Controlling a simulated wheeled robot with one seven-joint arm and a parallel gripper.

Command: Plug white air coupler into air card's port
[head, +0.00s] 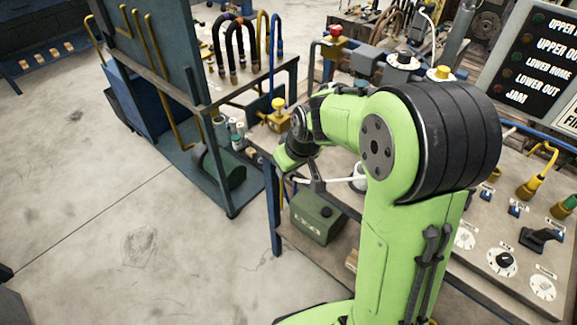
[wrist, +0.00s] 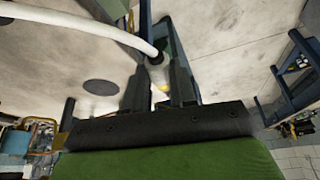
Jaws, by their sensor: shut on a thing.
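The white air coupler (wrist: 157,62) is between the two dark fingers of my gripper (wrist: 160,88) in the wrist view, with a small yellow mark near its lower end. A white hose (wrist: 80,22) curves from it to the upper left. In the head view my gripper (head: 318,184) is beside the workbench's left edge, with the white hose (head: 340,180) running right from it behind my arm. The coupler's far end is not clear. I cannot make out the air card or its port in either view; my arm covers part of the bench.
The workbench (head: 480,215) carries labelled dials (head: 502,262), yellow and green plugs (head: 532,187) and a sign panel (head: 530,70). A green box (head: 316,217) is on its lower shelf. The floor (head: 130,220) is clear.

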